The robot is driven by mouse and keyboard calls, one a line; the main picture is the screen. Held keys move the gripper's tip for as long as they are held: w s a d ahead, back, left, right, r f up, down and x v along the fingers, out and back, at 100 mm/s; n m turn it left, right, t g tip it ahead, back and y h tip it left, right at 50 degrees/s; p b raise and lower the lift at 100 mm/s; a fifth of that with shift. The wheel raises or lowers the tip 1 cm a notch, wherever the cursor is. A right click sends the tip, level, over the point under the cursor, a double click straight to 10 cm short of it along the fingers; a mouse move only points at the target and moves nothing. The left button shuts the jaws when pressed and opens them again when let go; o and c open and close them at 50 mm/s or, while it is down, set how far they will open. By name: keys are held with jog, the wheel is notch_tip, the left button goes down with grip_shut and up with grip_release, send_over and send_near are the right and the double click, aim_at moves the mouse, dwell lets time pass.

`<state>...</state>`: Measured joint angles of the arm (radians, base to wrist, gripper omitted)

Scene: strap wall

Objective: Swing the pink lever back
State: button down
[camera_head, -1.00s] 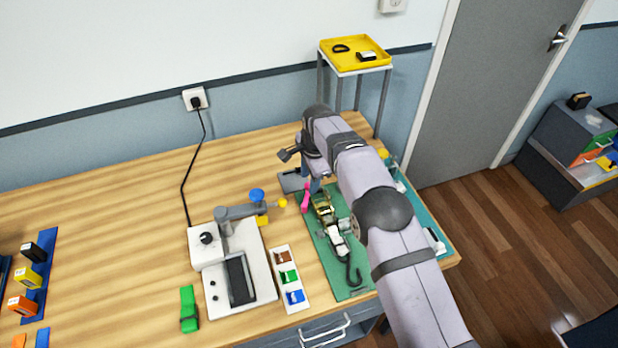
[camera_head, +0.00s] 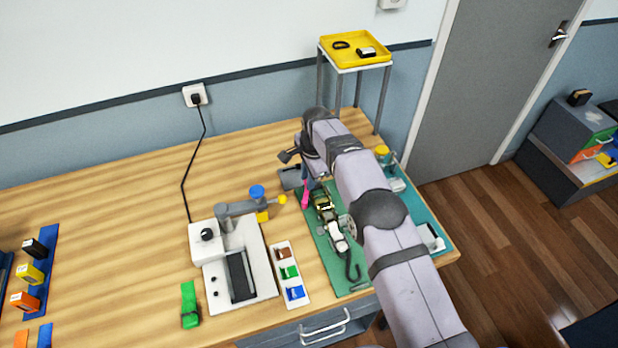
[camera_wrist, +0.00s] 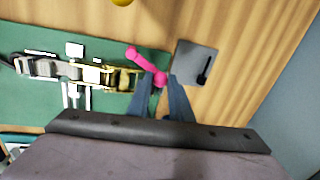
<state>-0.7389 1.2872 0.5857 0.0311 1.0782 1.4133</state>
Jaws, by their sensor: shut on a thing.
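The pink lever (camera_wrist: 147,64) shows in the wrist view at the end of the brass ratchet buckle (camera_wrist: 110,75), which lies on a green mat (camera_wrist: 40,105). My gripper (camera_wrist: 162,82) is shut on the lever's near end, with one blue-grey finger on each side. In the head view the pink lever (camera_head: 305,195) stands at the left edge of the mat, beside the buckle (camera_head: 324,206). My gripper there is mostly hidden behind my arm.
A grey plate with a black latch (camera_wrist: 197,64) lies right beside the lever in the wrist view. A white device with a grey arm (camera_head: 235,270) and a tray of coloured pieces (camera_head: 289,272) stand left of the mat. A yellow tray (camera_head: 352,62) tops a stand behind.

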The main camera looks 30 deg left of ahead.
jog(key=shift+a+f+n+b, duration=0.2)
jog(key=shift+n+b, duration=0.1)
jog(key=shift+b, duration=0.05)
jog(key=shift+s+a+r+n, duration=0.25)
jog(key=shift+a+n, duration=0.15)
jog(key=shift+n, duration=0.6)
jog(key=c, duration=1.6)
grip_release()
jog(key=shift+s+d+r+b, duration=0.1)
jog(key=shift+d+r+b, duration=0.25)
jog(key=shift+r, duration=0.85)
jog(key=shift+s+d+r+b, duration=0.1)
jog(key=shift+r+b, duration=0.45)
jog(key=shift+r, duration=0.65)
jog(key=shift+s+d+r+b, duration=0.1)
jog(key=shift+d+r+b, duration=0.25)
jog(key=shift+r, duration=0.85)
jog(key=shift+a, duration=0.1)
